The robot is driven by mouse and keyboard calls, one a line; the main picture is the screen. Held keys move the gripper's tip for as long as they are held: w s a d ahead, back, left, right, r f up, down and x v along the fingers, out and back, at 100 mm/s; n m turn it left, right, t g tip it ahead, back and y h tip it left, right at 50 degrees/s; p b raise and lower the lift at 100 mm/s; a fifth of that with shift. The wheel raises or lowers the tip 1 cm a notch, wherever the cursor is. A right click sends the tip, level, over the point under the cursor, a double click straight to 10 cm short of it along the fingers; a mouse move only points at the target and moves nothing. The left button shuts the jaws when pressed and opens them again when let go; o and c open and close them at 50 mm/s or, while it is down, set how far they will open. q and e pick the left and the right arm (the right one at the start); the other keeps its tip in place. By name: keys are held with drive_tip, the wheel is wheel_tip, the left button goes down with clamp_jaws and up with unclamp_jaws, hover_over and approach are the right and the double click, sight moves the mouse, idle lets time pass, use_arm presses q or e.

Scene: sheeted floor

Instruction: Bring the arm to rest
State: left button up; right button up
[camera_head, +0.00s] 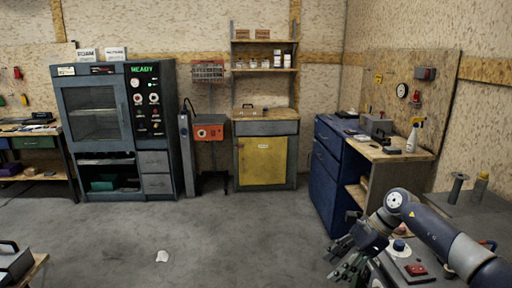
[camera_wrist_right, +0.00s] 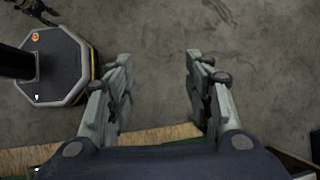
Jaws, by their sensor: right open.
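My right arm (camera_head: 440,235) comes in from the lower right in the head view. Its gripper (camera_head: 345,258) hangs over the floor beside a low bench at the lower right. In the right wrist view the gripper (camera_wrist_right: 160,90) has its two fingers wide apart, with bare grey floor between them and nothing held. My left arm and gripper are not in view.
A bench top (camera_head: 420,274) with a red item (camera_head: 416,270) lies under my right forearm. A blue cabinet (camera_head: 325,165) and a wooden worktop (camera_head: 395,152) stand behind. A white scrap (camera_head: 162,256) lies on the otherwise open floor (camera_head: 230,235).

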drive_tip(key=w+a+f+m+t+y, duration=0.2)
drive_tip(key=a+f+m+t+y, duration=0.45)
drive_tip(key=a+f+m, duration=0.65)
drive_tip(key=s+d+f+m+t+h, duration=0.2)
drive_tip(key=s+d+f+m+h, duration=0.15)
drive_tip(key=f+m, duration=0.7)
drive_tip(key=s+d+f+m+t+h, duration=0.25)
drive_tip(key=s+d+f+m, duration=0.25)
drive_tip(key=f+m, duration=0.55)
drive_tip(key=s+d+f+m+g+h, duration=0.2)
drive_tip(key=s+f+m, duration=0.2)
drive_tip(key=s+f, duration=0.45)
drive_tip(key=s+d+f+m+g+h, duration=0.2)
drive_tip(key=s+f+m, duration=0.35)
drive_tip(key=s, duration=0.65)
drive_tip(key=s+d+f+m+g+h, duration=0.2)
drive_tip(key=s+d+f+m+h, duration=0.1)
drive_tip(key=s+f, duration=0.55)
drive_tip(key=s+f+m+g, duration=0.1)
drive_tip(key=s+m+g, duration=0.3)
drive_tip(key=s, duration=1.6)
drive_tip(key=shift+a+f+m+g, duration=0.3)
drive_tip(key=shift+a+f+m, duration=0.1)
drive_tip(key=shift+a+m, duration=0.05)
drive_tip(key=shift+c, duration=0.6)
